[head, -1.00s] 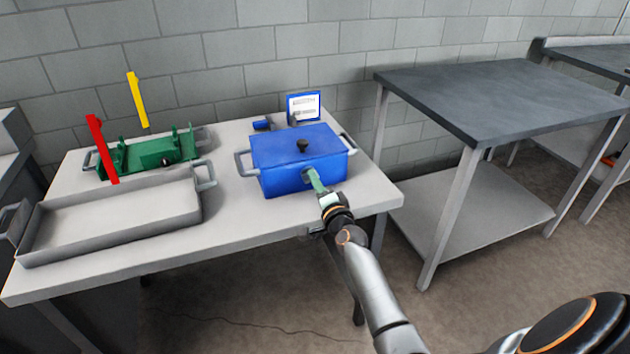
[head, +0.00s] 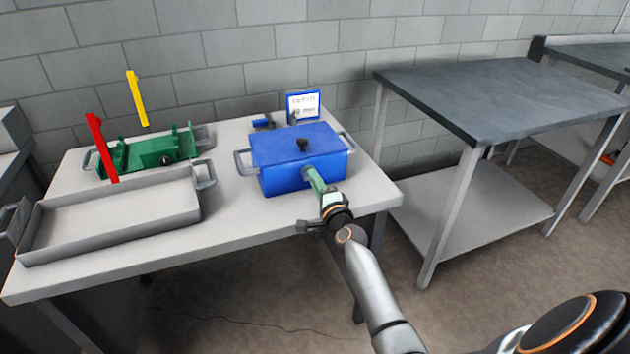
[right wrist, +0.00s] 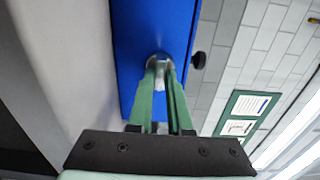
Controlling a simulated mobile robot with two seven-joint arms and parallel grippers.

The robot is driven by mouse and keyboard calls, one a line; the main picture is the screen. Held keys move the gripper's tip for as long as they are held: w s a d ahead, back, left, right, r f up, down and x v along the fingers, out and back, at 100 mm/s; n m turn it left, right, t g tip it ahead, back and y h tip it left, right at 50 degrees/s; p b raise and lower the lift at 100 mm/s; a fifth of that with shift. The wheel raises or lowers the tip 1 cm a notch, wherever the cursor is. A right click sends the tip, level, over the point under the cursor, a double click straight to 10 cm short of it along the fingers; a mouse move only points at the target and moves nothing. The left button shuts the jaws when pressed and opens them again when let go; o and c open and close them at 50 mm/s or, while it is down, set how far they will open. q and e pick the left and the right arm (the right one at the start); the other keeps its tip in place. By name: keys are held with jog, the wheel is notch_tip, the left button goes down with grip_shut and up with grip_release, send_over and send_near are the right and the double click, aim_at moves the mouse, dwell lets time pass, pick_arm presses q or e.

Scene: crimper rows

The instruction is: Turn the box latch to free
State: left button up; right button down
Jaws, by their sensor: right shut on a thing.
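The blue box (head: 285,178) stands on the light grey table with its lid on and a black knob (head: 302,144) on top. Its latch is a small round grey fitting on the front face, best seen in the right wrist view (right wrist: 158,58). My right gripper (head: 311,175) reaches the box front from the lower right. In the right wrist view its two green fingers (right wrist: 160,76) close on the latch, with a pale part between the tips. The fingers largely hide the latch in the head view. My left gripper is not in view.
An empty grey tray (head: 110,241) lies at the table's front left. Behind it is a green fixture (head: 125,154) with a red and a yellow bar near it. A small blue-framed display (head: 303,91) stands behind the box. A dark-topped table (head: 500,92) is at the right.

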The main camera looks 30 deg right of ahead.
jog(key=c, duration=0.8)
grip_release()
jog(key=shift+c, duration=0.2)
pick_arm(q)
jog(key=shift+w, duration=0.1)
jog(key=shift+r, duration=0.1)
pick_arm(e)
jog(key=shift+s, duration=0.15)
jog(key=shift+s+a, duration=0.1)
jog(key=shift+s, duration=0.25)
jog(key=p+v, duration=0.1)
jog(key=v, duration=0.3)
jog(key=shift+s, duration=0.25)
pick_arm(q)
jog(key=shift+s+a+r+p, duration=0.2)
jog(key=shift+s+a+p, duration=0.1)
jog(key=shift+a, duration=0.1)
pick_arm(e)
jog(key=v, duration=0.7)
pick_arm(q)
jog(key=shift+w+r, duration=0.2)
